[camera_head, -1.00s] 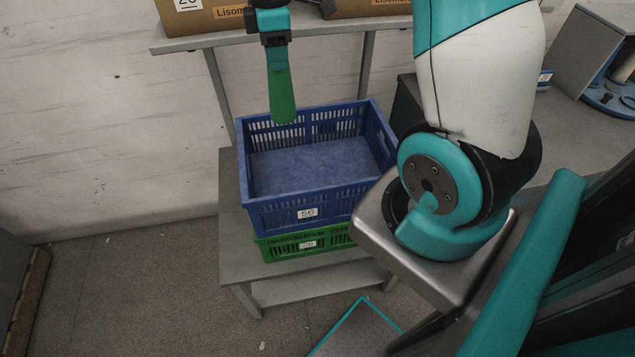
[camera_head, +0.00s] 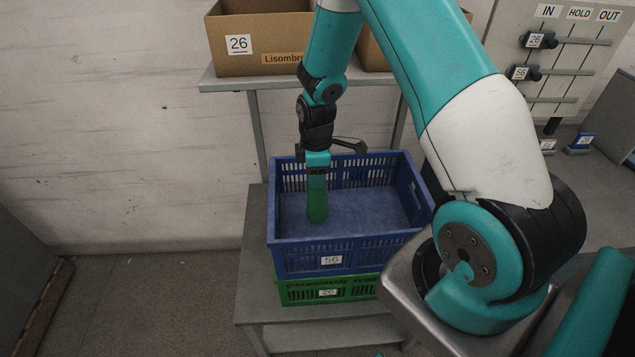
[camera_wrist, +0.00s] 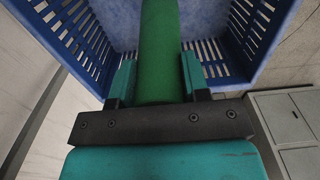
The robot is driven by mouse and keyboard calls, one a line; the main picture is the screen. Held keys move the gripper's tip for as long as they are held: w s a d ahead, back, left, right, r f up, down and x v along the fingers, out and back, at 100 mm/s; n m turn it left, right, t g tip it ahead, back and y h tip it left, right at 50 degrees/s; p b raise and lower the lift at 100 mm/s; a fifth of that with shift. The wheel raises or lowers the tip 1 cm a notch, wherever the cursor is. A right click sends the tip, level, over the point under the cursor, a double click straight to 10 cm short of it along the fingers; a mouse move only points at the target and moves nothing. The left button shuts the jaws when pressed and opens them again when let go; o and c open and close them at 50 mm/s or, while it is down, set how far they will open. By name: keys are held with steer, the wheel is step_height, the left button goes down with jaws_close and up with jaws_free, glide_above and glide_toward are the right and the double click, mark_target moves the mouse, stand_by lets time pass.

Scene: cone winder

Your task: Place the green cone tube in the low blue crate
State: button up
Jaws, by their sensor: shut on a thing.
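My gripper (camera_head: 317,170) is shut on the green cone tube (camera_head: 317,200), which hangs down from it, close to upright. The tube is over or inside the blue crate (camera_head: 300,258), towards its left side; I cannot tell whether its lower end touches the floor of the crate. The blue crate is empty otherwise and carries a label 56. In the wrist view the green tube (camera_wrist: 158,60) runs between the two teal fingers (camera_wrist: 158,82), with the blue crate's slotted wall (camera_wrist: 70,35) on both sides. The tube's far end is out of the wrist view.
The blue crate sits on a green crate (camera_head: 300,292) labelled 26, on a grey stand (camera_head: 257,225). A shelf (camera_head: 228,82) behind holds cardboard boxes (camera_head: 265,35). A board (camera_head: 560,50) with IN, HOLD and OUT labels stands at the right.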

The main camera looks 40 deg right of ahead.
mark_target(317, 191)
steer(key=shift+f+p, duration=0.55)
steer(key=shift+f, duration=1.8)
steer(key=shift+f, duration=0.15)
steer(key=o, duration=1)
